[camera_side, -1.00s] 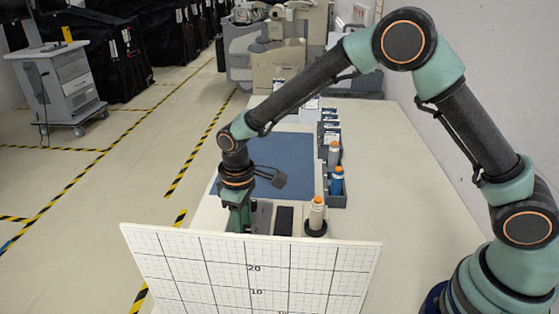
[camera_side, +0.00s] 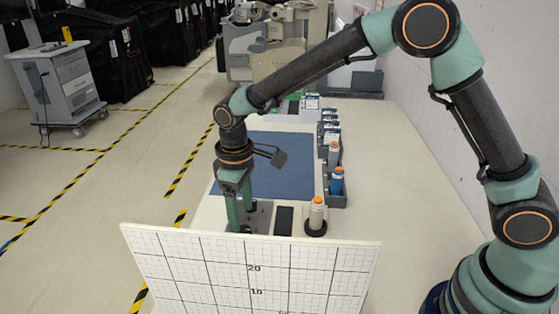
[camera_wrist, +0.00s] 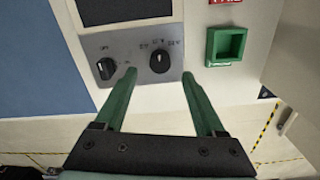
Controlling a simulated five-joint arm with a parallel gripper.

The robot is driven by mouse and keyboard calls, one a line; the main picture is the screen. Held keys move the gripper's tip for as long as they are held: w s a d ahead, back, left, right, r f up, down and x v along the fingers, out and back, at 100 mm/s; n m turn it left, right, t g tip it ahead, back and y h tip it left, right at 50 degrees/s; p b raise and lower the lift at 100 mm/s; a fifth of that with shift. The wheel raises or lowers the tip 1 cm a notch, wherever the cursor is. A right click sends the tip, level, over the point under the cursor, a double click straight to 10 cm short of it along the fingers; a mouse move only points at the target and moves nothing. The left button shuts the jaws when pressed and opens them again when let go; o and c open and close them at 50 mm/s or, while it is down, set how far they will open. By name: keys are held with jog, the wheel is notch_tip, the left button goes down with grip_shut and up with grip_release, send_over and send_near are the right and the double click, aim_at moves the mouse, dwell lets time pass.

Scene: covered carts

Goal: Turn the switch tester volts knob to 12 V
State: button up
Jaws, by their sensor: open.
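The switch tester's grey panel (camera_wrist: 135,80) shows in the wrist view with two black knobs. The volts knob (camera_wrist: 160,60) is the right one, with small printed voltage marks above it; its white pointer line points roughly up, but the exact mark is hard to tell. The left knob (camera_wrist: 106,68) has an on/off style scale. My gripper (camera_wrist: 159,76) is open, its two green fingers apart, one tip either side of and a little below the volts knob in the picture. In the side view my gripper (camera_side: 241,219) points down over the panel (camera_side: 263,216); its fingers hide the knobs.
A green square recess (camera_wrist: 226,46) lies right of the panel, a blue mat (camera_wrist: 35,60) left. In the side view, an orange-capped bottle (camera_side: 317,213) stands right of a black rectangle (camera_side: 284,220). A white gridded board (camera_side: 250,275) stands in front.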

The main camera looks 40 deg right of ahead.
aim_at(244, 229)
notch_tip(244, 229, up, 8)
jog(key=shift+f, duration=0.15)
dwell(0.3)
jog(key=s+d+r+m+t, duration=0.3)
jog(key=s+d+r, duration=0.2)
jog(key=d+r, duration=0.4)
jog(key=s+d+m+t, duration=0.2)
jog(key=s+d+m, duration=0.1)
jog(key=s+d, duration=0.6)
jog(key=shift+s+d+f+m+t, duration=0.25)
jog(key=shift+d+f+m+t, duration=0.05)
jog(key=shift+f+m, duration=0.15)
